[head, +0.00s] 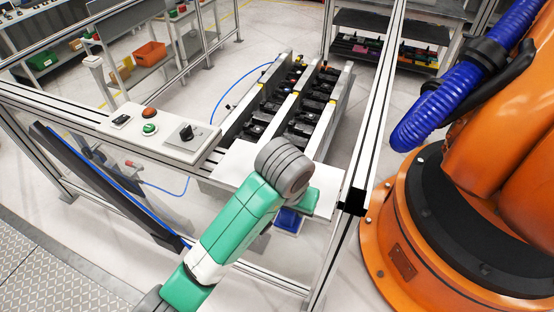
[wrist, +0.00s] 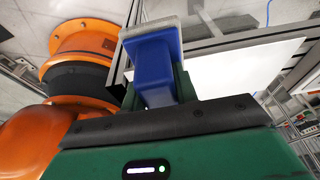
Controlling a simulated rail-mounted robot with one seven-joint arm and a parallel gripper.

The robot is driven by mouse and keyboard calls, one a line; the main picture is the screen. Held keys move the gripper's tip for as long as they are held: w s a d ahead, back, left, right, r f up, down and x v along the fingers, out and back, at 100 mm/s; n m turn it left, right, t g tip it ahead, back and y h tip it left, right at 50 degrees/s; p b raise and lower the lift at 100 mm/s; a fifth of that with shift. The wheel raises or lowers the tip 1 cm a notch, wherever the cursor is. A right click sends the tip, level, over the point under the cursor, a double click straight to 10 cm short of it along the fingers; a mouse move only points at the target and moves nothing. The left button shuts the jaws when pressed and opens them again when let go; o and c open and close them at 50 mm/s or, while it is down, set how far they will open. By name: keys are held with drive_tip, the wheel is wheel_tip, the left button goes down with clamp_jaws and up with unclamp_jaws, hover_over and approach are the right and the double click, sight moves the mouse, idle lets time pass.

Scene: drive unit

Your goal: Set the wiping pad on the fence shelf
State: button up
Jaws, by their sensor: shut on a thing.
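The wiping pad (wrist: 155,68) has a blue body and a grey strip at its far end in the wrist view. My gripper (wrist: 158,88) is shut on its blue body. In the head view the blue of the pad (head: 289,221) shows just beyond my wrist, at the near edge of the white fence shelf (head: 327,202). My arm hides the gripper fingers and part of the shelf there. The shelf also shows in the wrist view (wrist: 238,66) as a bare white plate to the right of the pad. The pad appears apart from it.
A control panel (head: 160,132) with buttons and a switch sits on the fence rail left of the shelf. A fence post (head: 375,110) rises at the shelf's right. A large orange robot (head: 440,220) stands close on the right. A conveyor (head: 295,100) with dark parts lies behind.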

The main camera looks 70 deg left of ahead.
drive_tip(key=shift+w+f, duration=0.1)
drive_tip(key=shift+f, duration=0.05)
drive_tip(key=w+a, duration=0.6)
drive_tip(key=a, duration=0.1)
drive_tip(key=w+a+f, duration=0.1)
drive_tip(key=w+a, duration=0.2)
drive_tip(key=a, duration=0.1)
drive_tip(key=shift+w+a+f, duration=0.1)
drive_tip(key=shift+w+a, duration=0.15)
drive_tip(key=shift+w+a+f, duration=0.15)
drive_tip(key=shift+a, duration=0.05)
drive_tip(key=shift+f+p, duration=0.45)
drive_tip(key=shift+f, duration=1.2)
drive_tip(key=o, duration=0.9)
drive_tip(key=shift+f, duration=0.15)
drive_tip(key=shift+o, duration=0.2)
